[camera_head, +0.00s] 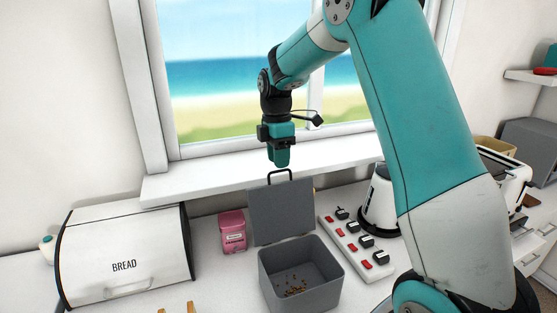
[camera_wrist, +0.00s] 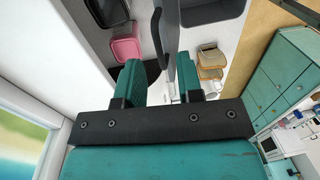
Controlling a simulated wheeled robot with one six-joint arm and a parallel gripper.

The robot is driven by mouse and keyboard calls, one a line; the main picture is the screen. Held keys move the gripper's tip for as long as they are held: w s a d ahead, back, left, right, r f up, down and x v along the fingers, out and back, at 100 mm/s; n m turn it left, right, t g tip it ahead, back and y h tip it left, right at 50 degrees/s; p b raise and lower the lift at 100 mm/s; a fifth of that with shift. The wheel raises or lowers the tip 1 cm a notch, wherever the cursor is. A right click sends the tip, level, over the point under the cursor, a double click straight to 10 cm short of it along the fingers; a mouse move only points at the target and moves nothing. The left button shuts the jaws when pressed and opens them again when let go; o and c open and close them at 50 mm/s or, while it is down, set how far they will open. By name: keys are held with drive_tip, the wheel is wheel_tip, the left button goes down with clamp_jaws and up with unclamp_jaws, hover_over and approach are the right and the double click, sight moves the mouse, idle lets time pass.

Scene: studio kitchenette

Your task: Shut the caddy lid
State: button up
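The grey caddy (camera_head: 302,290) stands on the counter with an open top and brown scraps inside. The caddy also shows in the wrist view (camera_wrist: 208,14). Nothing is visibly held.
A pink tin (camera_head: 232,232) stands left of the lid, and a white bread bin (camera_head: 130,255) further left. A power strip (camera_head: 354,243) with plugs lies right of the caddy. A white appliance (camera_head: 378,208) stands beyond it. The window sill (camera_head: 220,178) runs behind.

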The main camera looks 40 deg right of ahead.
drive_tip(key=shift+s+f, duration=0.1)
drive_tip(key=shift+f, duration=0.95)
clamp_jaws()
drive_tip(key=shift+a, duration=0.2)
